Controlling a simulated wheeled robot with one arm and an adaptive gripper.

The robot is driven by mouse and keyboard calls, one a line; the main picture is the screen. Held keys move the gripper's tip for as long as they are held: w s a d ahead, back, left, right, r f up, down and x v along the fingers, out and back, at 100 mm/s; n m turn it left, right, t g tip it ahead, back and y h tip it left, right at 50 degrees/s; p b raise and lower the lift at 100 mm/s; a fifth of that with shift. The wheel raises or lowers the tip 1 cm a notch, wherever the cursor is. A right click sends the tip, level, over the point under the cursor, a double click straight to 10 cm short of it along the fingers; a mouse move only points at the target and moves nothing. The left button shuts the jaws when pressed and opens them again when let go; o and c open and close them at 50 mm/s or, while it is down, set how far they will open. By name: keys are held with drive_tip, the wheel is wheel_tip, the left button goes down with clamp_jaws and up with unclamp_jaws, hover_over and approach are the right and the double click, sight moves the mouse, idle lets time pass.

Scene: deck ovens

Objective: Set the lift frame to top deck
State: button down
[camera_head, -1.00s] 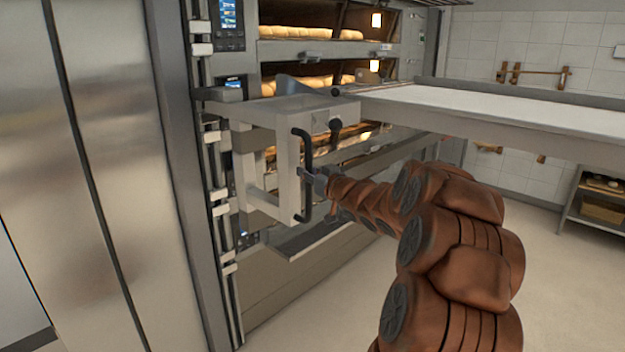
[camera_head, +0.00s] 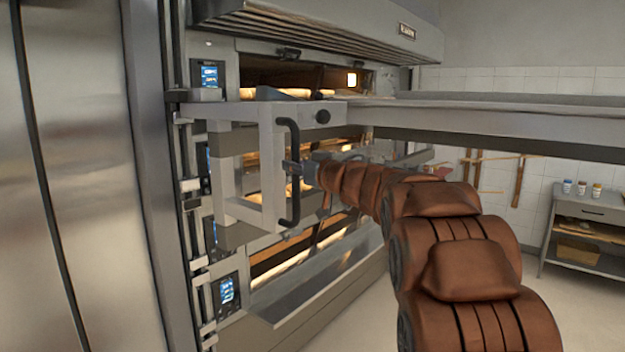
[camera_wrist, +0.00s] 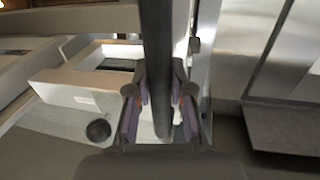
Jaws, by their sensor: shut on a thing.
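The lift frame (camera_head: 250,116) is a pale metal bracket beside the deck oven, at the vertical rail (camera_head: 180,160) on its left. It carries a long loading table (camera_head: 480,122) stretching right. Its upper edge stands just below the lit opening of the top deck (camera_head: 300,80). My gripper (camera_head: 293,170) is shut on the black upright handle (camera_head: 291,205) at the frame's front. In the wrist view the handle (camera_wrist: 157,50) runs between both fingers (camera_wrist: 160,108). A round black knob (camera_head: 322,116) sits on the frame near the handle; it also shows in the wrist view (camera_wrist: 98,130).
The oven hood (camera_head: 330,30) overhangs above the top deck. Lower decks are partly hidden behind the frame and my arm. Light stop blocks (camera_head: 190,185) line the rail. A steel cabinet (camera_head: 70,180) stands close on the left. A shelf unit (camera_head: 590,230) stands far right.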

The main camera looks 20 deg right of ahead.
drive_tip(key=shift+r, duration=0.25)
drive_tip(key=c, duration=1)
unclamp_jaws()
drive_tip(key=shift+s, duration=0.1)
drive_tip(key=shift+r, duration=0.1)
drive_tip(key=v, duration=1.2)
